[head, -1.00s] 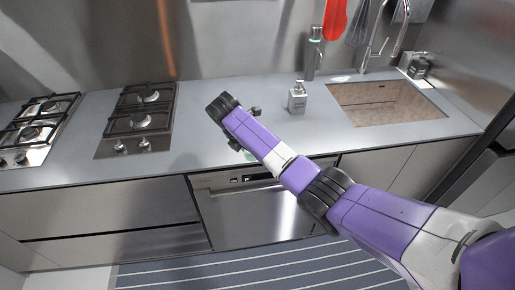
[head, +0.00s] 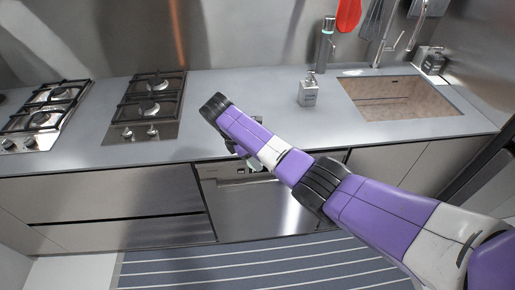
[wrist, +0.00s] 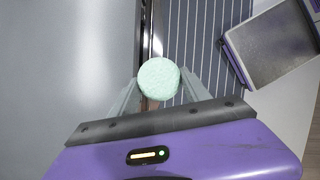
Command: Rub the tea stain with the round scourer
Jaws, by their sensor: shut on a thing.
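The round scourer (wrist: 158,78) is a pale green disc between the fingertips in the wrist view. My gripper (wrist: 159,84) is shut on it. In the wrist view the scourer appears over the counter's front edge and the striped floor runner. In the head view a small part of the scourer (head: 254,164) shows below my arm, in front of the dishwasher's top panel; my forearm hides most of the gripper. I cannot make out the tea stain in either view; part of the worktop is behind my arm.
The grey worktop (head: 220,88) has clear room between the hob (head: 150,108) and the soap dispenser (head: 308,92). A tall bottle (head: 326,45) stands at the back wall, left of the sink (head: 400,98). The striped runner (head: 250,270) lies on the floor.

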